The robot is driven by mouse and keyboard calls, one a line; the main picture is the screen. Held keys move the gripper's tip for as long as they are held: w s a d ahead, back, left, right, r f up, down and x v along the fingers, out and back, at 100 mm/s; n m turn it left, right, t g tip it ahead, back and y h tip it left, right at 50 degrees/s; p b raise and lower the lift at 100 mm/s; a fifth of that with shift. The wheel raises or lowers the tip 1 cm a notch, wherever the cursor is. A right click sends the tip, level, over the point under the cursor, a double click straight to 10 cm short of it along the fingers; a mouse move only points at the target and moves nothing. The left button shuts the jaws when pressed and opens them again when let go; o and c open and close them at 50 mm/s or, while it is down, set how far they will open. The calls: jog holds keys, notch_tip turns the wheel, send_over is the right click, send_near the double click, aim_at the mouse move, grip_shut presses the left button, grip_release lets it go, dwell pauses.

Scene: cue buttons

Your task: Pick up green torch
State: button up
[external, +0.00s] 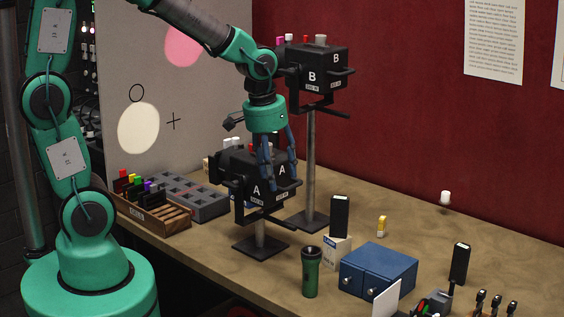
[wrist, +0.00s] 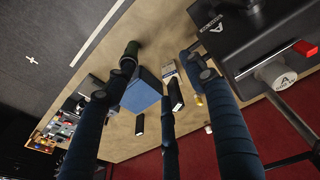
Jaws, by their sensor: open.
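The green torch (external: 311,272) stands upright at the table's front edge, in front of the blue box, with its dark head up. In the wrist view the torch (wrist: 131,50) shows at upper left, partly overlapped by a blue finger. My gripper (external: 279,188) is open and empty, fingers pointing down, up and to the left of the torch in the external view, overlapping the box marked A. In the wrist view its blue fingers (wrist: 151,85) are spread wide. A clear gap separates it from the torch.
The black box A (external: 228,178) on a stand is close beside my gripper; box B (external: 318,70) stands taller behind. The blue box (external: 378,270), a white carton (external: 336,253) and black upright blocks (external: 459,263) are near the torch. Table behind them is mostly clear.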

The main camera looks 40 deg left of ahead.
jog(key=g+p, duration=0.2)
send_over(311, 276)
jog(key=w+a, duration=0.1)
jog(key=w, duration=0.1)
jog(key=shift+y, duration=0.4)
jog(key=f, duration=1.2)
jog(key=shift+s+a+f, duration=0.2)
jog(key=shift+s, duration=0.05)
jog(key=shift+f+b, duration=0.6)
jog(key=shift+f, duration=3.65)
jog(key=shift+f+b, duration=0.3)
jog(key=shift+f, duration=2.35)
